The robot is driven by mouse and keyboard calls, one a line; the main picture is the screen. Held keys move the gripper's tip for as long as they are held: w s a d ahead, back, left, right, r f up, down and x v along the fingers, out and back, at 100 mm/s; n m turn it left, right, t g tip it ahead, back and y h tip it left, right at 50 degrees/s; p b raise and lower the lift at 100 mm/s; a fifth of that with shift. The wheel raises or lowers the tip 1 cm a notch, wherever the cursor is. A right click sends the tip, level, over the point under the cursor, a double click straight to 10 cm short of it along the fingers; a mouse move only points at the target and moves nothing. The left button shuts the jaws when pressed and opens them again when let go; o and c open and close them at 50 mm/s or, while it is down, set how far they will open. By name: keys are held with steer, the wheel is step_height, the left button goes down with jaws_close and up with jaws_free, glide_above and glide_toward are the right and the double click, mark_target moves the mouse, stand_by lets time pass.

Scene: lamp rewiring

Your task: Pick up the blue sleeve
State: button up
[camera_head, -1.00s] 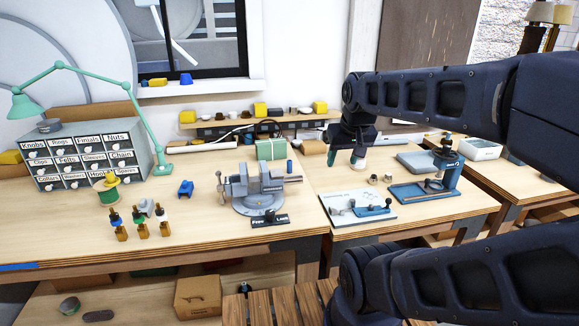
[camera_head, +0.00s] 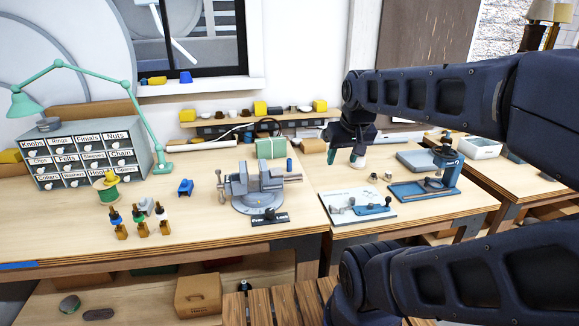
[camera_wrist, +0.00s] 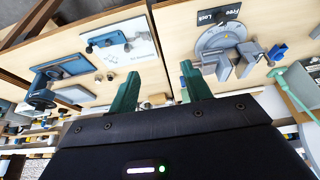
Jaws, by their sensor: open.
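A small upright blue cylinder (camera_head: 290,166), which looks like the blue sleeve, stands on the bench just behind the right end of the grey vise (camera_head: 262,190). My gripper (camera_head: 345,159) is to the right of it, above the back of the bench, with its fingers apart and empty. In the wrist view my gripper (camera_wrist: 160,74) shows two green fingers well spread with nothing between them. The vise (camera_wrist: 228,50) is at the upper right there. I cannot clearly make out the blue cylinder in the wrist view.
A green box (camera_head: 271,149) stands behind the vise. A blue V-shaped block (camera_head: 186,187) lies left of it. A white board with blue fixtures (camera_head: 357,206) and a blue press stand (camera_head: 447,172) are to the right. The drawer cabinet (camera_head: 85,157) and lamp are at left.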

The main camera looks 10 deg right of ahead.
steer(key=shift+w, duration=0.1)
steer(key=n+g+h, duration=0.2)
steer(key=n+g, duration=0.1)
steer(key=n, duration=2.2)
glide_above(289, 159)
steer(key=a, duration=0.2)
steer(key=s+a+f+x, duration=0.1)
steer(key=s+a+x, duration=0.15)
steer(key=x, duration=1.25)
steer(key=shift+h, duration=0.3)
steer(key=x, duration=0.4)
steer(key=shift+d+f, duration=0.25)
steer(key=shift+f, duration=0.1)
steer(key=shift+s+x, duration=0.15)
steer(key=shift+x, duration=1.15)
steer(key=shift+s+x, duration=0.15)
steer(key=shift+x, duration=1.2)
steer(key=shift+a, duration=0.1)
steer(key=c, duration=1.1)
